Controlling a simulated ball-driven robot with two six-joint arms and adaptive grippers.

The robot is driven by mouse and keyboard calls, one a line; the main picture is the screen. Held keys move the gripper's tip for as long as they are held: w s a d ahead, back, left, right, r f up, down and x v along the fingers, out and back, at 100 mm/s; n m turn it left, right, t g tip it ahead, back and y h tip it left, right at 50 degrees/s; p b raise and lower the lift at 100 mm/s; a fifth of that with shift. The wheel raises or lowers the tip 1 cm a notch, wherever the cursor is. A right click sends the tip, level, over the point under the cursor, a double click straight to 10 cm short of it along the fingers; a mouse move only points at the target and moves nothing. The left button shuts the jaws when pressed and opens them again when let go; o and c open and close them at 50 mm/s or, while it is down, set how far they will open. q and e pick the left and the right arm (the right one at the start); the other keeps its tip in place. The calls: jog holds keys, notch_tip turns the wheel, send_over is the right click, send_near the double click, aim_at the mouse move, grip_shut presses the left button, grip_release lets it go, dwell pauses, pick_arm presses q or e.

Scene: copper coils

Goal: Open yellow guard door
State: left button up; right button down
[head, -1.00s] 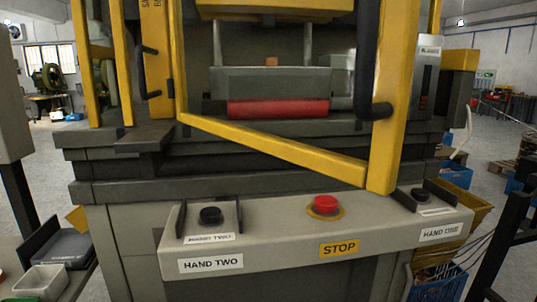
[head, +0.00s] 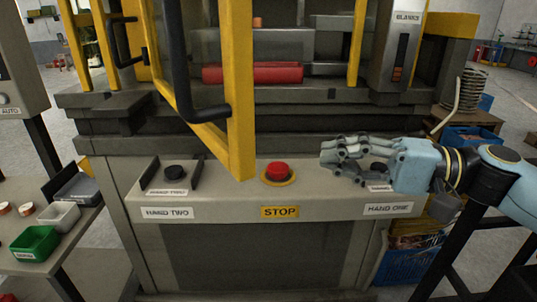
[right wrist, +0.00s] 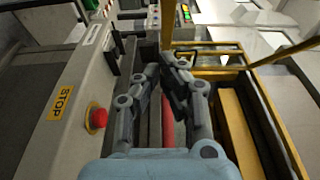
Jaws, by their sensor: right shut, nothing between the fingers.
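The yellow guard door (head: 241,90) is a yellow frame with a clear middle, on the front of the press. It is swung part way open, its free edge towards me and left of the red stop button. Its black handle (head: 205,113) is near that edge. My right gripper (head: 330,160) is shut and empty, right of the door and apart from it, above the control panel beside the stop button. In the right wrist view its fingers (right wrist: 172,68) point towards the press front. My left gripper is not in view.
The control panel (head: 215,190) carries a red stop button (head: 278,172) and a black button (head: 174,173). A red bar (head: 270,73) lies inside the press. A table with a green bin (head: 35,244) is at the left. A wire coil (head: 470,92) is at the right.

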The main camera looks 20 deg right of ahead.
jog(key=w+a+p, duration=0.2)
jog(key=a+p, duration=0.2)
jog(key=a, duration=0.5)
jog(key=shift+w+a, duration=0.2)
jog(key=shift+a, duration=0.1)
